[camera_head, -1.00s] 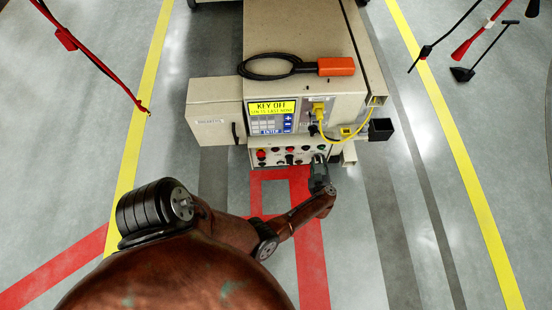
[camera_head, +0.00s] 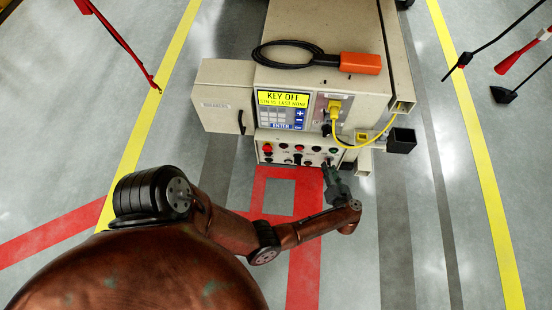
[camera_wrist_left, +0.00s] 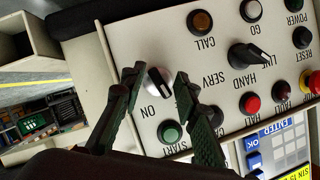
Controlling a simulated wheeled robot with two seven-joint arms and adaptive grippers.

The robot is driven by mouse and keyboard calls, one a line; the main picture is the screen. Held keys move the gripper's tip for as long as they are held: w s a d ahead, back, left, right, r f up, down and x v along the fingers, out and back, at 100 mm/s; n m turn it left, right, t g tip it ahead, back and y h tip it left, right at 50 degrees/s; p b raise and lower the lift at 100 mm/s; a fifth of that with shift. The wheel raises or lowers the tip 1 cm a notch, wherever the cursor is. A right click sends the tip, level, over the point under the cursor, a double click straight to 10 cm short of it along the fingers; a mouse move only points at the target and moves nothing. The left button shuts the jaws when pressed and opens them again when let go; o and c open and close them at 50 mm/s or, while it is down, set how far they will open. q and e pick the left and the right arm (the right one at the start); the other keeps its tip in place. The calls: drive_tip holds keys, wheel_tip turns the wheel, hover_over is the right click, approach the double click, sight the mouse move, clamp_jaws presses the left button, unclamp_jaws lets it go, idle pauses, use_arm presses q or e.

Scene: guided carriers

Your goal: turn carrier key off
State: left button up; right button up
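The carrier (camera_head: 335,25) is a beige machine with a yellow display (camera_head: 284,99) that reads KEY OFF. Its lower front panel (camera_head: 283,153) holds several buttons and switches. In the left wrist view, a black and silver key switch knob (camera_wrist_left: 158,83) sits beside the label ON on the panel. My left gripper (camera_wrist_left: 158,78) is open, with one dark finger on each side of this knob and a gap between them. In the head view the left gripper (camera_head: 332,168) is at the right end of the panel and hides the knob there. My right gripper is not in view.
Close to the knob are a green START button (camera_wrist_left: 171,132) and a black selector switch (camera_wrist_left: 250,56). A yellow cable (camera_head: 345,143) hangs above the panel's right end, near a black block (camera_head: 402,140). An orange pendant (camera_head: 360,63) lies on top. Floor in front is clear.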

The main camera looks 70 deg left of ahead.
use_arm(q)
drive_tip(key=w+r+p+v, duration=0.1)
drive_tip(key=p+v, duration=0.1)
drive_tip(key=v, duration=0.5)
drive_tip(key=s+a+r+m+t+h+p, duration=0.35)
drive_tip(key=r+m+t+p, duration=0.3)
drive_tip(key=t+p, duration=0.45)
drive_tip(key=s+d+f+m+g+h+p, duration=0.1)
drive_tip(key=s+d+f+h+p, duration=0.1)
drive_tip(key=s, duration=0.6)
drive_tip(key=s+d+f+m+g+h+p, duration=0.1)
drive_tip(key=s+d+f+h+p, duration=0.1)
drive_tip(key=s+p, duration=0.4)
drive_tip(key=s+d+f+m+g+h+p, duration=0.1)
drive_tip(key=s+f+h+p, duration=0.3)
drive_tip(key=s, duration=0.6)
drive_tip(key=shift+s+d+f+m+h+p, duration=0.3)
drive_tip(key=shift+d+m+h, duration=0.25)
drive_tip(key=shift+d, duration=0.05)
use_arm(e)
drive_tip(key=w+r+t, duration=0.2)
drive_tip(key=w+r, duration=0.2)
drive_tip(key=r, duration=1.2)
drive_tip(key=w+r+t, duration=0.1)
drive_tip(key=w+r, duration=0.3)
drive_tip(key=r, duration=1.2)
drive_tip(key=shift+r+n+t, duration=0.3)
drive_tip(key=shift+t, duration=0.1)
